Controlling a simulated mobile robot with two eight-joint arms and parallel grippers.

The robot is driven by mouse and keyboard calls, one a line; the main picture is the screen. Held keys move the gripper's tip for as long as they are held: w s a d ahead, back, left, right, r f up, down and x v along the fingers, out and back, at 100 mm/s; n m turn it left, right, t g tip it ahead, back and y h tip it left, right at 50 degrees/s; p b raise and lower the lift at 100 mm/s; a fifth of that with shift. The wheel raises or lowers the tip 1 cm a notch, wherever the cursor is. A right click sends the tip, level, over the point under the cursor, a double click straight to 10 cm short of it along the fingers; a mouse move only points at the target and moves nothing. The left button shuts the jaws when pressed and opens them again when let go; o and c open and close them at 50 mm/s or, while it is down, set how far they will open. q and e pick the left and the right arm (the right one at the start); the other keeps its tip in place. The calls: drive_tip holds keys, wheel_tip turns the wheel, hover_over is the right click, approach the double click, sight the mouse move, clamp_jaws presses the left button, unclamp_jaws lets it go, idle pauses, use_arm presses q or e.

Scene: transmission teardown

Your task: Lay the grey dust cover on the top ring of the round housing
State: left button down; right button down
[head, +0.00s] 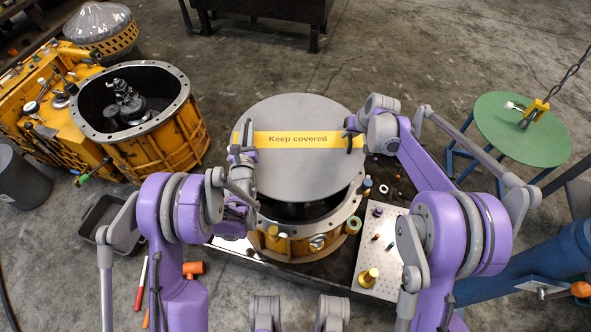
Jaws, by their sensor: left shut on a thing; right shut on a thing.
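The grey dust cover (299,174) is a flat round disc with a yellow "Keep covered" band across it. It is over the round yellow housing (296,246), set toward the back, so the front of the housing's top ring (334,222) and part of its dark inside show. I cannot tell whether the cover touches the ring. My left gripper (240,150) is shut on the cover's left edge at the band. My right gripper (349,134) is shut on its right edge at the band. The ring's back part is hidden under the cover.
An open yellow casing (165,135) stands at the left. A perforated plate (375,253) with small parts lies right of the housing. A green round table (522,128) stands at the right. An orange mallet (192,268) lies at the front left. Floor behind the cover is clear.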

use_arm(q)
drive_tip(key=shift+d, duration=0.2)
use_arm(e)
drive_tip(key=shift+a, duration=0.45)
